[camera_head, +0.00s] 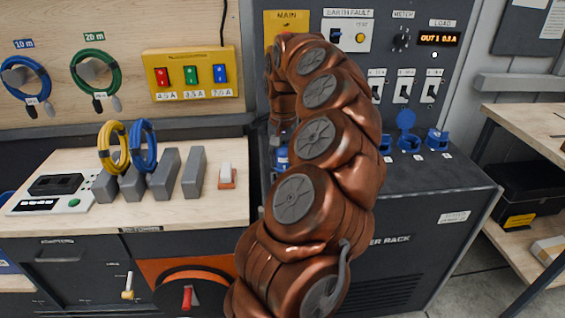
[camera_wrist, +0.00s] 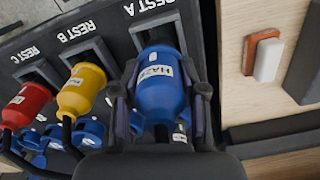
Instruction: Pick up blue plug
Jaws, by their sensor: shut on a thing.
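The blue plug (camera_wrist: 160,85) with a white label sits at the rest marked REST A in the wrist view. My gripper (camera_wrist: 160,95) has one finger on each side of the plug and is shut on it. The plug's top end is at the dark rest slot; I cannot tell if it is clear of it. In the head view a small part of the blue plug (camera_head: 281,158) shows left of my copper arm, which hides most of the gripper.
A yellow plug (camera_wrist: 82,90) and a red plug (camera_wrist: 27,103) sit at REST B and REST C. Blue sockets (camera_head: 408,140) are on the rack (camera_head: 430,185). A bench (camera_head: 215,212) with grey blocks, cable coils and a white-and-orange item (camera_head: 227,177) stands left.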

